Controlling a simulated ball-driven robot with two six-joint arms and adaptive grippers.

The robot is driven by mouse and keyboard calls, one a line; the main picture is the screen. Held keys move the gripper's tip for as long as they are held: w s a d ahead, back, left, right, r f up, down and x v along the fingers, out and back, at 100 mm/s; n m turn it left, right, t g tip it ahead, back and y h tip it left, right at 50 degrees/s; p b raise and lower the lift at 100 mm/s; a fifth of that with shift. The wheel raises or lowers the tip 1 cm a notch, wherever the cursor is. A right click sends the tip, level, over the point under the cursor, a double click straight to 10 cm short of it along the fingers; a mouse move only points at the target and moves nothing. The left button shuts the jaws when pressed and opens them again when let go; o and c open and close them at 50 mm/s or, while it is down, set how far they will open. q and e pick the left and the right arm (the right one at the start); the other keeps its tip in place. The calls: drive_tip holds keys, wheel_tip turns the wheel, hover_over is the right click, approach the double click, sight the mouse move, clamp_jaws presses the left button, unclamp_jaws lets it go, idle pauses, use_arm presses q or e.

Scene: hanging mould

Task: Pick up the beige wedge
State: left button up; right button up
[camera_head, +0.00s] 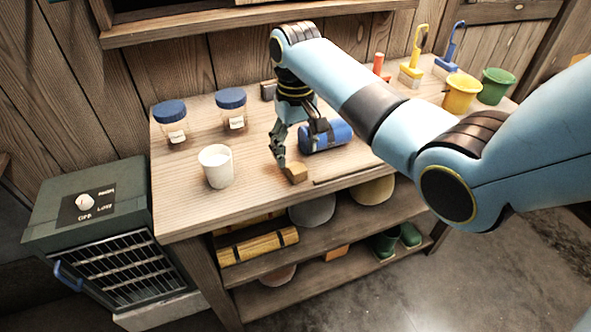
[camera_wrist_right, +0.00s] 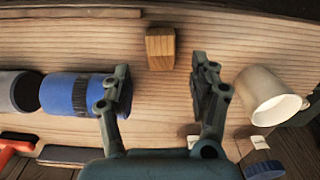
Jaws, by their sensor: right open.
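The beige wedge (camera_head: 295,173) is a small tan wooden block on the workbench near its front edge. In the right wrist view it (camera_wrist_right: 160,48) lies ahead of my fingertips, roughly midway between them across the picture. My right gripper (camera_head: 292,150) points down over the bench just behind the wedge. In the wrist view my right gripper (camera_wrist_right: 161,72) is open and empty, with bare wood between its fingers. The wedge's sloping shape is hard to make out. My left gripper is not in view.
A blue cylinder (camera_head: 326,136) lies close to my right gripper; a white cup (camera_head: 216,167) stands on the other side. Two blue-lidded jars (camera_head: 231,110) stand behind. Yellow (camera_head: 461,94) and green (camera_head: 496,86) buckets are at the far right. The bench's left front (camera_head: 180,215) is clear.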

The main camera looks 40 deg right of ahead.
sight(296, 166)
wheel_tip(296, 166, down, 5)
drive_tip(key=shift+s+a+f+p, duration=0.1)
drive_tip(key=shift+s+f+p, duration=0.05)
drive_tip(key=shift+p, duration=0.15)
drive_tip(key=shift+c, duration=0.4)
drive_tip(key=c, duration=1)
drive_tip(key=shift+r, duration=0.2)
